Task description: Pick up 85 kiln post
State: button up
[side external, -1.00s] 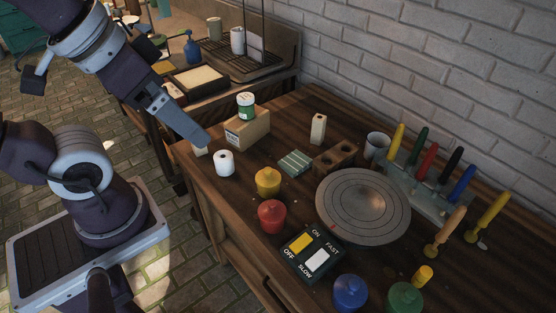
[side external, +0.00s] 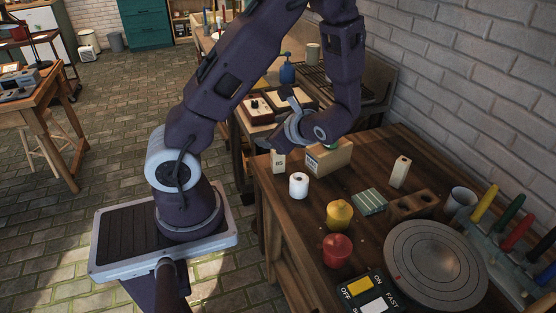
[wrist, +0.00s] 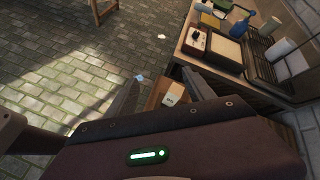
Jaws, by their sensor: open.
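The kiln post marked 85 (side external: 278,161) is a small pale block standing upright at the table's far left edge in the side view. It also shows in the wrist view (wrist: 172,93), between and beyond my fingers. My gripper (wrist: 161,77) is open, with its two dark fingers apart on either side of the post in that picture. Nothing is seen held. In the side view my wrist hangs just above and behind the post, and the fingertips are hard to make out. I cannot tell whether a finger touches the post.

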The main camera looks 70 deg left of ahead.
aim_at(278, 159)
jog(key=w+a+f+m+t, duration=0.1)
jog(key=a+f+m, duration=0.2)
jog(key=f, duration=0.2)
jog(key=w+a+f+m+t+y, duration=0.1)
jog(key=w+a+f+m, duration=0.1)
jog(key=a+f+m, duration=0.1)
jog(key=w+a+f+m+t, duration=0.1)
jog(key=w+a+f+m, duration=0.1)
jog(key=f, duration=0.4)
jog(key=shift+w+a+f+m+t+y, duration=0.1)
jog(key=shift+a+f+m+t+y, duration=0.15)
jog(key=shift+a, duration=0.4)
jog(key=shift+w+a+f+m+t+y, duration=0.15)
jog(key=shift+a+m, duration=0.2)
jog(key=shift+a, duration=0.3)
grip_shut()
